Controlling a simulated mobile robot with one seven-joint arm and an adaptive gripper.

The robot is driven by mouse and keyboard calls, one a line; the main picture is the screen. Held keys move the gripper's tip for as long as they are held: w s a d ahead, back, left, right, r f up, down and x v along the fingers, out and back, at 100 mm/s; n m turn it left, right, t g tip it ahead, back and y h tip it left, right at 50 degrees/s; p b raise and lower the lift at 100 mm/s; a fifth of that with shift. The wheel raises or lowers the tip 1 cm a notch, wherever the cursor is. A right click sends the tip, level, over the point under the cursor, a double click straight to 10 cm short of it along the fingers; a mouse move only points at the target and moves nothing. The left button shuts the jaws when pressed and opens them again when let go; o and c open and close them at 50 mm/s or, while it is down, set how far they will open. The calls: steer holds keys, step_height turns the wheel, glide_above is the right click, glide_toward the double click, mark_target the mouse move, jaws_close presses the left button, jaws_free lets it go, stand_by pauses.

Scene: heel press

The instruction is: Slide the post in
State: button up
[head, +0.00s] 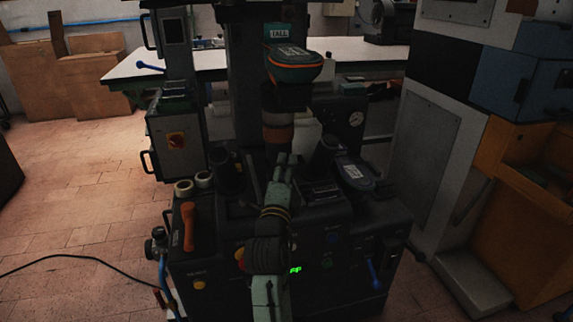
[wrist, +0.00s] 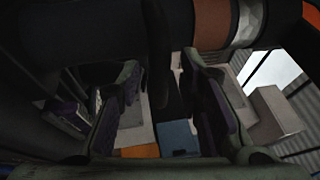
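A dark upright post with an orange-brown band (head: 278,134) stands in the middle of the press, below a teal pad labelled TALL (head: 293,62). In the wrist view a dark cylinder with an orange band (wrist: 211,22) runs across the top; it looks like the same part. My gripper (head: 286,158) is in front of the press, close to the lower end of this post. In the wrist view my gripper (wrist: 165,98) has its fingers apart, with background showing between them. I cannot tell whether a finger touches the post. My arm hides part of the press front.
A second labelled pad (head: 355,172) lies on the press top at right. Two dark cylinders (head: 324,152) (head: 226,172) flank the middle. A white table (head: 352,50) is behind, cabinets (head: 436,150) are at right, and open floor (head: 85,225) is at left.

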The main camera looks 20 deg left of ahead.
steer(key=shift+w, duration=0.3)
steer(key=shift+c, duration=0.5)
jaws_close()
